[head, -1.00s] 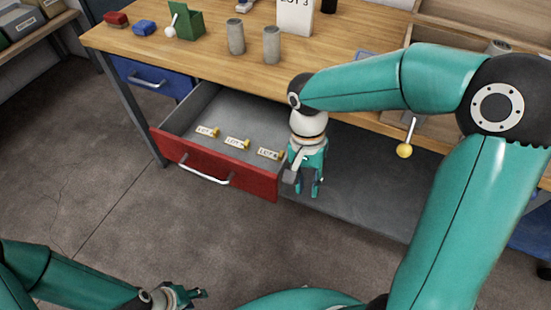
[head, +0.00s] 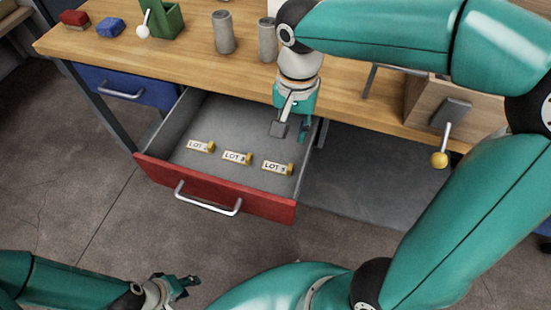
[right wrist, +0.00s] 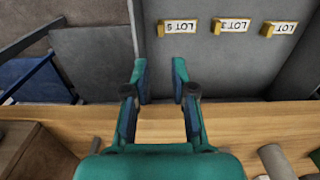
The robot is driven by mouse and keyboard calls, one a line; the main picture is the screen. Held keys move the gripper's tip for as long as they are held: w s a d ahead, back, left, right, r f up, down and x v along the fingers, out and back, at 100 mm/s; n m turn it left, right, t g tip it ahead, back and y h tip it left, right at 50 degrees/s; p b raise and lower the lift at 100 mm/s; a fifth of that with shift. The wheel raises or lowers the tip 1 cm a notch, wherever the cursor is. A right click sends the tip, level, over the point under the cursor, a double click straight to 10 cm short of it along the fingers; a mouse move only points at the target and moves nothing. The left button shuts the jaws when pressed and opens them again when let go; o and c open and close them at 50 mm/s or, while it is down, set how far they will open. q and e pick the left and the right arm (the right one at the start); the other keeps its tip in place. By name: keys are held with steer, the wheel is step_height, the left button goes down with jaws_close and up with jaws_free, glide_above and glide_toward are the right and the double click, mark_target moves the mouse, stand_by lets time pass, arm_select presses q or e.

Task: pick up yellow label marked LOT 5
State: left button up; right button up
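Three yellow-ended labels with white faces lie in a row in the open red-fronted drawer (head: 215,190). The one that reads LOT 5 (head: 277,167) is at the right end of the row, and in the right wrist view (right wrist: 179,28) it is the leftmost. My right gripper (head: 291,130) hangs over the drawer's back right part, behind the LOT 5 label and apart from it. In the right wrist view its two fingers (right wrist: 159,75) are spread with nothing between them. My left gripper (head: 185,284) is low at the front left, away from the drawer; its opening is unclear.
The middle label (head: 237,158) and the left label (head: 200,146) lie beside LOT 5. The wooden tabletop (head: 180,60) overhangs the drawer's back. Two grey cylinders (head: 223,32) stand on it. A lever with a yellow knob (head: 439,160) sticks out at the right.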

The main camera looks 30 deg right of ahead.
mark_target(289, 175)
step_height(289, 175, down, 16)
steer(key=b, duration=0.2)
steer(key=shift+s+a+b, duration=0.1)
steer(key=shift+b, duration=0.2)
jaws_close()
